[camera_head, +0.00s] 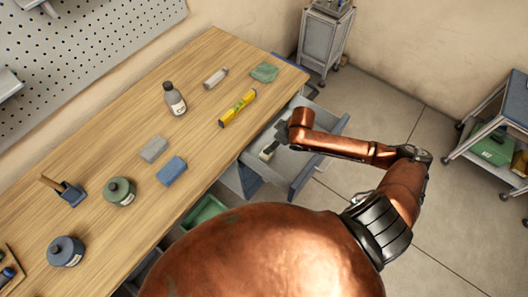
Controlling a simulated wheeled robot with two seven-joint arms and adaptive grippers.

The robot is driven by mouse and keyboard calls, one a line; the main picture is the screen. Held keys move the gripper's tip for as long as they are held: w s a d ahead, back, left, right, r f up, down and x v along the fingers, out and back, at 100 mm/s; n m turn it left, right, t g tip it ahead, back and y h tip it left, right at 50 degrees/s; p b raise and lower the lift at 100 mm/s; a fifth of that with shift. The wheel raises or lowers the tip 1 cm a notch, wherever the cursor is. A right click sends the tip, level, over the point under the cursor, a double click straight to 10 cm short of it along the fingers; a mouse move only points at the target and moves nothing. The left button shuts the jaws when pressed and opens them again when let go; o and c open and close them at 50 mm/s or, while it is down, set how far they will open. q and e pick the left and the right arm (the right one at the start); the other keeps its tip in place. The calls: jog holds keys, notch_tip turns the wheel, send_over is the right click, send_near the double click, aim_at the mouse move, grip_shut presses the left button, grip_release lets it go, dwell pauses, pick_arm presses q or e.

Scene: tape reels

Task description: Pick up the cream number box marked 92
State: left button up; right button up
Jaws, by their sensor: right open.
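My right arm reaches in from the right, and my right gripper (271,146) is over an open grey drawer (306,171) at the workbench's right side. The gripper is open, small in the picture and partly hidden by my wrist. I cannot make out a cream number box marked 92. Part of the drawer's inside is hidden behind my gripper and forearm, and I cannot tell whether anything is between the fingers. My left gripper is not in view.
A grey cabinet (323,45) stands behind. The floor right of the drawer is clear.

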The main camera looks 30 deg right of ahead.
jog(key=shift+g, duration=0.3)
jog(key=shift+s+d+f+b+x, duration=0.2)
jog(key=shift+b+x, duration=0.65)
jog(key=shift+x, duration=0.7)
jog(key=shift+s+d+f+b+x, duration=0.1)
jog(key=shift+s+b+x, duration=0.2)
jog(key=shift+b+x, duration=0.95)
jog(key=shift+s+d+f+b+x, duration=0.1)
jog(key=shift+s+d+b+x, duration=0.3)
jog(key=shift+x, duration=1.5)
jog(key=x, duration=0.1)
jog(key=b+x, duration=0.1)
jog(key=x, duration=0.2)
jog(key=shift+w+a+f, duration=0.15)
jog(key=shift+a+f, duration=0.1)
jog(key=shift+a, duration=0.1)
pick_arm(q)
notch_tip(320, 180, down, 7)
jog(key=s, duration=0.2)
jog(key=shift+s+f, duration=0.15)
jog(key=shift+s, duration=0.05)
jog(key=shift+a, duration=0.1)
pick_arm(e)
jog(key=shift+r, duration=0.1)
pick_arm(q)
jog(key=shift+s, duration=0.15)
pick_arm(e)
jog(key=c, duration=1.2)
jog(key=shift+c, duration=0.2)
